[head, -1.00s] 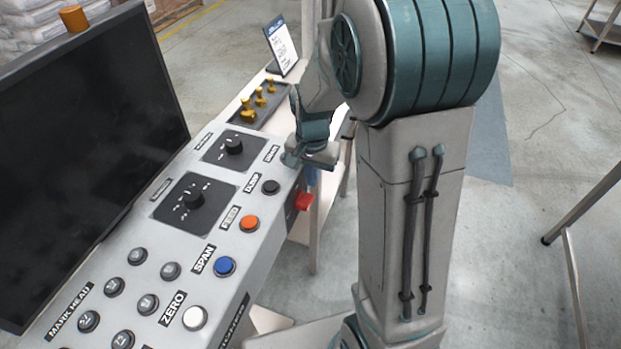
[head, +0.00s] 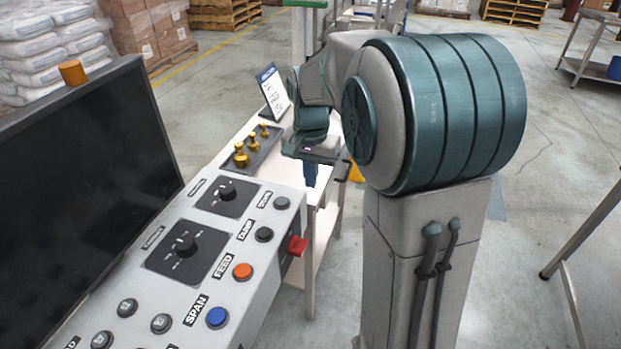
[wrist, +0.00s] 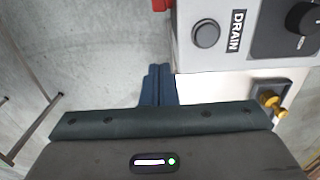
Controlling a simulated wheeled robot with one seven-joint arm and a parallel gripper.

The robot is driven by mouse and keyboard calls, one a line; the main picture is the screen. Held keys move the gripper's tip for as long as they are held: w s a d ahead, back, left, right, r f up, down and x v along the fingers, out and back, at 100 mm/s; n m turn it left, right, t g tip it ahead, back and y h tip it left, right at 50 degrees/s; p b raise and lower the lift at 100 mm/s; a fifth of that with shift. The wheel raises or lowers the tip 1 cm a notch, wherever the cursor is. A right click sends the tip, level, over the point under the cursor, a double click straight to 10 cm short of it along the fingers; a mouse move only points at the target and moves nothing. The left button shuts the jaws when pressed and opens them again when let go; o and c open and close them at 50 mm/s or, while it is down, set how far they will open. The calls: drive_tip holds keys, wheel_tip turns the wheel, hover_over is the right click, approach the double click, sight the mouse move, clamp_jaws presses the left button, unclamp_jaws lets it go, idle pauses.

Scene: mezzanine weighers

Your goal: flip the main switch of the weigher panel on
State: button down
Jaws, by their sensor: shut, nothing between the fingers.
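The weigher panel (head: 262,193) is a sloped pale grey console at the left in the head view. A red switch handle (head: 297,246) sticks out from its right side face, below the dump button. A bit of the red handle (wrist: 161,5) shows at the top edge of the wrist view. No label on it can be read. My gripper (head: 311,180) is past the panel's far right corner, apart from the handle. Its blue fingers (wrist: 158,80) are shut together and empty, beside the panel's edge near the grey drain button (wrist: 206,34).
The panel top carries black rotary knobs (head: 186,244), an orange button (head: 242,271) and a blue button (head: 217,317). A dark screen (head: 95,185) rises at left. Brass weights (head: 252,143) and a sign (head: 272,92) stand on the white table behind. Open floor lies right of the panel.

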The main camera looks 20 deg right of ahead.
sight(306, 242)
drive_tip(key=shift+m, duration=0.3)
drive_tip(key=m+g+p, duration=0.1)
drive_tip(key=m, duration=0.4)
drive_tip(key=m+g+y+p, duration=0.1)
drive_tip(key=m, duration=0.5)
drive_tip(key=m+g+y+p, duration=0.1)
drive_tip(key=m, duration=0.5)
drive_tip(key=shift+s+d+f, duration=0.1)
drive_tip(key=shift+d, duration=0.15)
drive_tip(key=p+x, duration=0.2)
drive_tip(key=x, duration=1.2)
drive_tip(key=shift+a, duration=0.15)
